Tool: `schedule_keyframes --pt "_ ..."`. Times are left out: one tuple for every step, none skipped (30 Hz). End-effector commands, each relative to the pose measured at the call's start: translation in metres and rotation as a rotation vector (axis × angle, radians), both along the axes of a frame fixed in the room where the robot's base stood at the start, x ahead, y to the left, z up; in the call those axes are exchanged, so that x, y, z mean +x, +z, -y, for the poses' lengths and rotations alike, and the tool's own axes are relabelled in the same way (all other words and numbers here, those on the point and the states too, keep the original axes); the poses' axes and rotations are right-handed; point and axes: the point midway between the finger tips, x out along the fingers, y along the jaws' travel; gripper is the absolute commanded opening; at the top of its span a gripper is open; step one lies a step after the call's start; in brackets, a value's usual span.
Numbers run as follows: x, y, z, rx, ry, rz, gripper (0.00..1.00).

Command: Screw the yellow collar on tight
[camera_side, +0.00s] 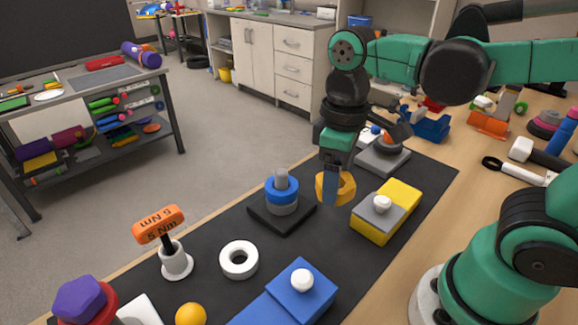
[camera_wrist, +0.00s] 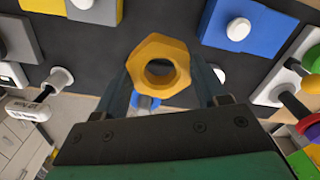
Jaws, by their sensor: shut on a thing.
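The yellow collar (camera_side: 347,187), a thick ring with a faceted outer edge, is in my gripper (camera_side: 333,184). My gripper is shut on it and holds it above the black mat. In the wrist view the collar (camera_wrist: 143,54) sits between both fingers (camera_wrist: 160,80), its hole facing the camera. To its left in the side view stands a tower: a black square base (camera_side: 262,222), grey and blue rings (camera_side: 280,194) and a grey post (camera_side: 281,176) sticking up. The collar is apart from the post. In the wrist view the tower is mostly hidden; a small blue part shows below the collar.
A yellow and grey block (camera_side: 372,226) with a white knob stands close right of the collar. A blue block (camera_side: 300,300), a white ring (camera_side: 239,260) and an orange handle marked 5 Nm (camera_side: 158,224) in a white holder stand nearer. A grey block (camera_side: 383,160) lies behind.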

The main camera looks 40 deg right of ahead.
Motion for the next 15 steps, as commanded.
schedule_keyframes --pt "-0.001 0.011 0.0 0.0 0.0 0.0 0.07" --pt "-0.001 0.017 0.0 0.0 0.0 0.0 0.07" --pt "0.0 0.025 0.0 0.0 0.0 0.0 0.07" --pt "0.0 0.03 0.0 0.0 0.0 0.0 0.07" --pt "0.0 0.035 0.0 0.0 0.0 0.0 0.07" --pt "0.0 0.042 0.0 0.0 0.0 0.0 0.07" --pt "-0.001 0.046 0.0 0.0 0.0 0.0 0.07" --pt "0.0 0.05 0.0 0.0 0.0 0.0 0.07" --pt "0.0 0.055 0.0 0.0 0.0 0.0 0.07" --pt "0.0 0.058 0.0 0.0 0.0 0.0 0.07" --pt "0.0 0.06 0.0 0.0 0.0 0.0 0.07" --pt "0.001 0.064 0.0 0.0 0.001 0.0 0.07" --pt "0.001 0.065 0.0 0.0 0.002 0.0 0.07" --pt "0.003 0.067 0.0 0.0 0.004 0.0 0.07" --pt "0.006 0.068 0.0 0.0 0.01 0.0 0.07"
